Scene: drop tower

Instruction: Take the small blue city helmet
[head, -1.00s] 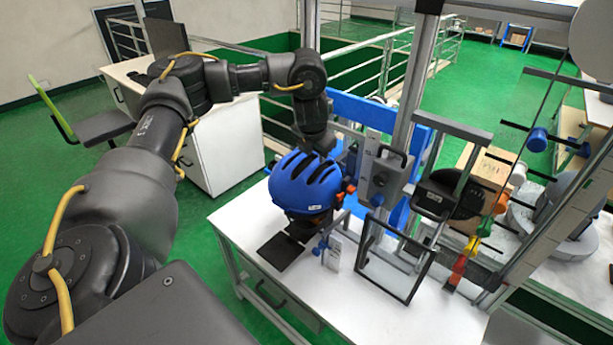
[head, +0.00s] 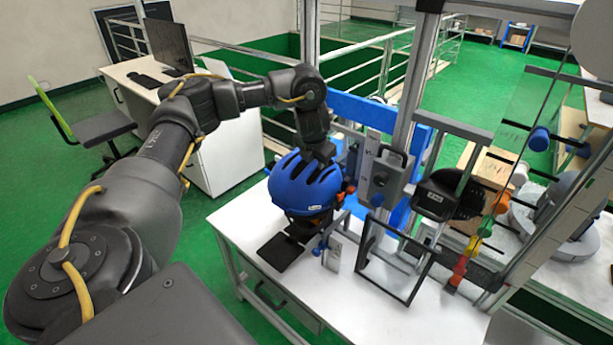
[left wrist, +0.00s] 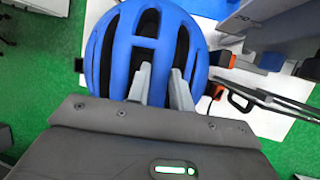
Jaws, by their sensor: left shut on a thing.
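The blue helmet (head: 304,184) has dark vents and stands over the left part of the white table, beside the metal tower. In the left wrist view the helmet (left wrist: 111,55) fills the upper middle. My left gripper (head: 324,155) reaches down onto the top of the helmet from behind. In the left wrist view its two fingers (left wrist: 159,83) are close together at the helmet's vents, shut on the shell. What bears the helmet from below is mostly hidden by it. My right gripper is not in view.
The tower's upright post (head: 410,95) and a grey box (head: 382,178) are close to the helmet's right. A black frame (head: 394,262) stands on the white table (head: 350,310). A black plate (head: 281,252) lies in front of the helmet.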

